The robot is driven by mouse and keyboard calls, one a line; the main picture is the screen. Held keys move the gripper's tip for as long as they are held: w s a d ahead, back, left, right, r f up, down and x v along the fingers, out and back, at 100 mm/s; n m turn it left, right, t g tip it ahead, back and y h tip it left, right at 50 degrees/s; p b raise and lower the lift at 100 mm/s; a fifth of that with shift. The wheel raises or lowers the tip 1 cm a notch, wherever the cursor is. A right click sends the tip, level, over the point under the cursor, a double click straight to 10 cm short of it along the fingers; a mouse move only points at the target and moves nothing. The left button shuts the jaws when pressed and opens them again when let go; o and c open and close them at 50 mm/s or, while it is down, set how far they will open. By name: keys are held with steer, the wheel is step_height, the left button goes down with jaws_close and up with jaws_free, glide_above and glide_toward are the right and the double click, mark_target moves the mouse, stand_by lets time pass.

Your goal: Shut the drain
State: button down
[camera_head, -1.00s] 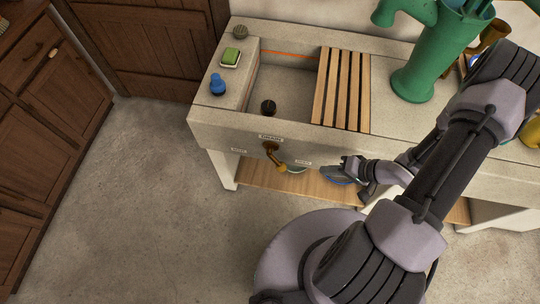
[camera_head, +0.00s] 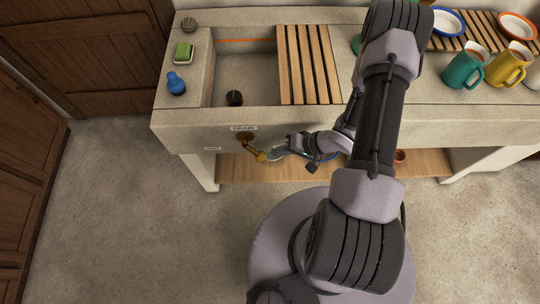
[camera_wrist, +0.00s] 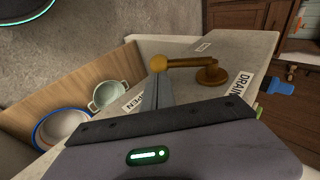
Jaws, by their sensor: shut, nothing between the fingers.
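The brass drain lever (camera_head: 250,147) is on the front of the stone sink, under a DRAIN label (camera_head: 243,128). Its arm slants down and to the right from the pivot, ending in a round knob (camera_wrist: 158,62). An OPEN label (camera_wrist: 128,104) is partly hidden by my gripper in the wrist view; the label on the other side (camera_wrist: 203,47) is too small to read. My gripper (camera_wrist: 157,82) is shut and empty, its fingertips right by the knob. I cannot tell whether they touch it.
A wooden shelf (camera_head: 240,168) below the sink holds bowls, including a pale green one (camera_wrist: 110,95). A slatted rack (camera_head: 308,65) covers the basin's right part. A blue bottle (camera_head: 176,84) and green sponge (camera_head: 183,52) sit at left. The floor at left is clear.

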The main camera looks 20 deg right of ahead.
mark_target(264, 155)
steer(key=shift+b+x, duration=0.85)
steer(key=shift+x, duration=1.45)
steer(key=shift+a+f, duration=0.1)
